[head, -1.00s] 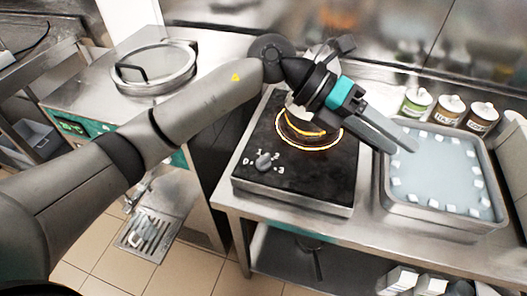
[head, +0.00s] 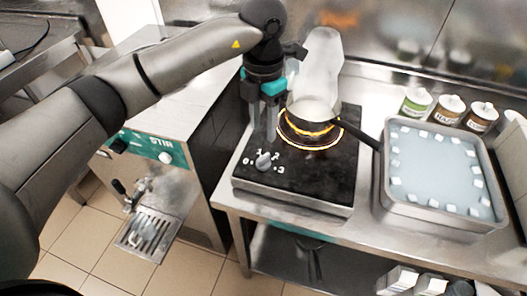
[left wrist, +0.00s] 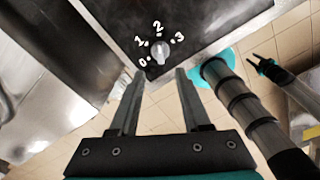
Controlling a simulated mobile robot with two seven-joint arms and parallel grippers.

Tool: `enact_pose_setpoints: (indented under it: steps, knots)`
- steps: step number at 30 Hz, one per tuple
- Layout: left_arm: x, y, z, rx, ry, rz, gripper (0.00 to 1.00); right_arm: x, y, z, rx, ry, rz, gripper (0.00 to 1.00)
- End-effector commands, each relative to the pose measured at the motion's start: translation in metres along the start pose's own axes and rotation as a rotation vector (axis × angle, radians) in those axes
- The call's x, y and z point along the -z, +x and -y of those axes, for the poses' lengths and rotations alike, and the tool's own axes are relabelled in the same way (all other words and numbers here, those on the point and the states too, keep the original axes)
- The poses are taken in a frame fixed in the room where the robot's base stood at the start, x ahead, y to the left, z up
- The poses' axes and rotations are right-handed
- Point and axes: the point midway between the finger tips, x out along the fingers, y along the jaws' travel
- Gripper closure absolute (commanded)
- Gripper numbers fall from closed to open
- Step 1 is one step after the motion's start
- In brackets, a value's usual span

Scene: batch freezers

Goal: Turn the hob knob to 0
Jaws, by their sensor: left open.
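The hob knob (head: 263,161) is a small grey dial at the front left corner of the black hob plate, with white marks 0, 1, 2 and 3 around it. It also shows in the left wrist view (left wrist: 160,53), where its ridge seems to point toward the 2. The hob (head: 310,180) has a ring glowing orange. My left gripper (head: 263,137) points down just above and behind the knob. Its fingers are apart and empty. In the left wrist view the fingertips (left wrist: 158,76) lie on either side of the knob's line, not touching it.
A pan (head: 315,112) sits on the glowing ring, close to my left gripper, its handle reaching right. A metal basin (head: 386,190) of pale liquid with white cubes stands to the right. Several labelled tubs (head: 418,101) stand behind it. A steel machine (head: 180,185) is at the left.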

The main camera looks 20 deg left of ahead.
Motion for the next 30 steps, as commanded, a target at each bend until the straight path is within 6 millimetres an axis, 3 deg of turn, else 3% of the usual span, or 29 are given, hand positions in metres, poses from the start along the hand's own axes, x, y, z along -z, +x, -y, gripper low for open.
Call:
enact_pose_setpoints:
  steps: [6, 12, 18, 26, 30]
  knots:
    - [0.001, 0.049, 0.001, 0.003, 0.000, -0.004, 0.53, 0.000, 0.001, 0.000, -0.001, 0.000, 0.000, 0.63]
    - [0.000, 0.080, 0.001, 0.003, 0.001, -0.001, 0.53, -0.001, 0.002, 0.000, -0.001, 0.001, 0.001, 0.63]
    - [0.000, 0.092, 0.001, 0.001, 0.001, 0.001, 0.53, -0.001, 0.002, 0.000, -0.001, 0.000, 0.000, 0.63]
    - [0.000, 0.093, 0.001, 0.001, 0.002, 0.001, 0.53, -0.001, 0.002, 0.000, 0.000, 0.000, 0.001, 0.63]
    - [0.000, 0.093, 0.001, 0.002, 0.001, 0.001, 0.67, -0.001, 0.002, 0.000, 0.000, 0.000, 0.000, 0.63]
